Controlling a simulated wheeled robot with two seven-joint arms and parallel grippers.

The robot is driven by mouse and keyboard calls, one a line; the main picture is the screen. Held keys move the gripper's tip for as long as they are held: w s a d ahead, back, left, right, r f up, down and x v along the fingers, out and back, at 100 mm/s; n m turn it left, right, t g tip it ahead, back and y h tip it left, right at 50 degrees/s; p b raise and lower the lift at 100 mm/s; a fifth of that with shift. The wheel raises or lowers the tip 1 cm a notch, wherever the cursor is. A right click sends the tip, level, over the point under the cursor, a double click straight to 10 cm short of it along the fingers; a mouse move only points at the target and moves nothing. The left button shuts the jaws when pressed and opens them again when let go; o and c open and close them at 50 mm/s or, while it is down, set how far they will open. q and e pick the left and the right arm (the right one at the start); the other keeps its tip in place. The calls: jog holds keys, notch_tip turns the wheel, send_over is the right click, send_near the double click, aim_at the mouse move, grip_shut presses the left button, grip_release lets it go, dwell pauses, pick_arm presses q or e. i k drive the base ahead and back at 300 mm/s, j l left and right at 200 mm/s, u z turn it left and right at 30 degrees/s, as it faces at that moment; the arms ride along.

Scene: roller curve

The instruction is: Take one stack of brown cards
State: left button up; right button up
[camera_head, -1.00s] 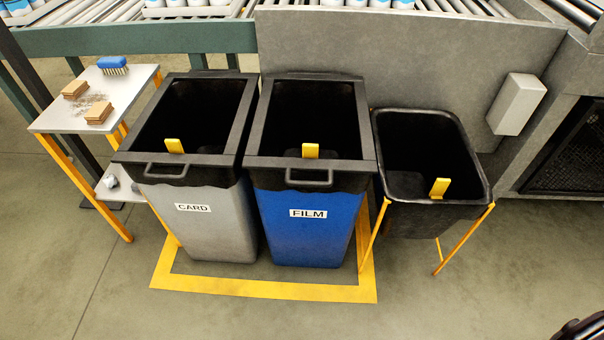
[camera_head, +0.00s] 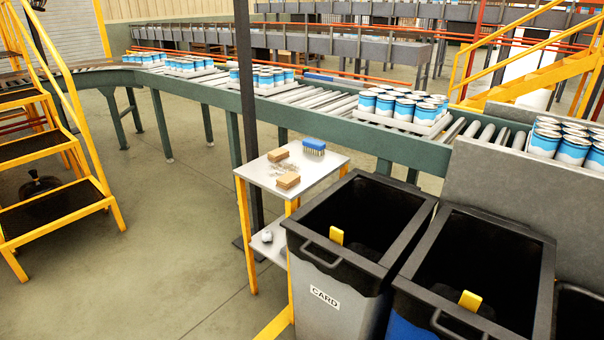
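Two small stacks of brown cards lie on the top shelf of a small white stand (camera_head: 325,171) with yellow legs. One brown card stack (camera_head: 278,155) is at the far left of the shelf. The other brown card stack (camera_head: 288,181) is nearer, towards the front edge. A blue brush (camera_head: 314,146) sits at the back right of the same shelf. Neither of my grippers shows in this view.
The CARD bin (camera_head: 325,297) and another open bin (camera_head: 470,334) stand right of the stand. A roller conveyor (camera_head: 330,101) with trays of cans runs behind. A dark post (camera_head: 246,110) rises beside the stand. Yellow steps (camera_head: 50,190) are at left. Open floor lies between.

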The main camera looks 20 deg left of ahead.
aim_at(274, 156)
jog(key=i+j, duration=0.15)
jog(key=j, duration=0.2)
jog(key=i+j+z, duration=0.1)
jog(key=j, duration=0.3)
jog(key=i+j, duration=0.2)
jog(key=j, duration=0.2)
jog(key=i+j, duration=0.15)
jog(key=j, duration=0.2)
jog(key=i+j+z, duration=0.1)
jog(key=j, duration=0.3)
jog(key=i, duration=0.05)
